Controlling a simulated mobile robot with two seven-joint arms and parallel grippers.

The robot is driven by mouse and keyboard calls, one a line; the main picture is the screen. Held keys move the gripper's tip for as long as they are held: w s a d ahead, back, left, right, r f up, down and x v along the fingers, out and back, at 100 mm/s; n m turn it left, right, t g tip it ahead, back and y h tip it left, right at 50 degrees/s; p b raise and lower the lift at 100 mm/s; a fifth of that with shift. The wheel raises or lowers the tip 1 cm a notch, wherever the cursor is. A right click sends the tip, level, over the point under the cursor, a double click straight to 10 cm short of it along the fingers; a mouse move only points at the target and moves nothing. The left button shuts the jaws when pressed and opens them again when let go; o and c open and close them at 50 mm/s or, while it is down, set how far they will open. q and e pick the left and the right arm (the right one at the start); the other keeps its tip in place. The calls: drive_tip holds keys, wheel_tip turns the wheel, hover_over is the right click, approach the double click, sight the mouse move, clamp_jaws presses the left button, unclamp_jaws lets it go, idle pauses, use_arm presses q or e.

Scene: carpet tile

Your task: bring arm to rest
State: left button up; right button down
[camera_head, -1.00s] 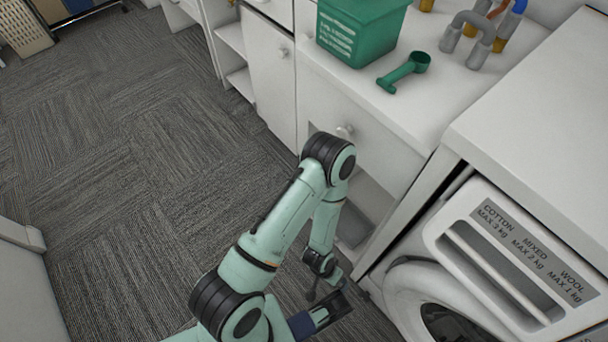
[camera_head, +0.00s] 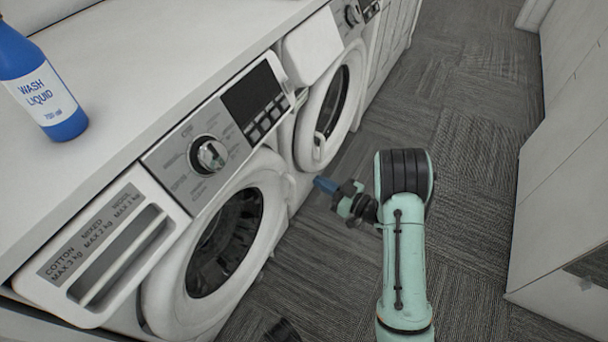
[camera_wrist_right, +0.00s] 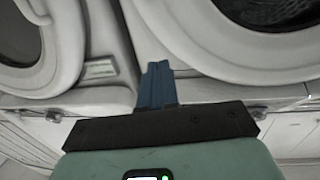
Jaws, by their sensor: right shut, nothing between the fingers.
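My right arm, pale green with black joints, rises from the lower right of the head view. Its gripper (camera_head: 326,185) points left toward the gap between two washing machines, above the carpet. The blue fingers (camera_wrist_right: 157,85) show together in the right wrist view, shut with nothing between them. In that view they lie in front of the two machine fronts and appear apart from them. My left gripper is not in view.
The near washing machine (camera_head: 203,160) has an open-looking detergent drawer front; the far one (camera_head: 318,62) stands beyond it. A blue wash liquid bottle (camera_head: 38,88) stands on the white counter (camera_head: 150,50). A white cabinet (camera_head: 565,180) is at right.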

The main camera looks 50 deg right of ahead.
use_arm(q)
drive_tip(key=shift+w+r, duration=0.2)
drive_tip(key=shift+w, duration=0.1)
use_arm(e)
drive_tip(key=shift+s+d, duration=0.2)
drive_tip(key=shift+s, duration=0.65)
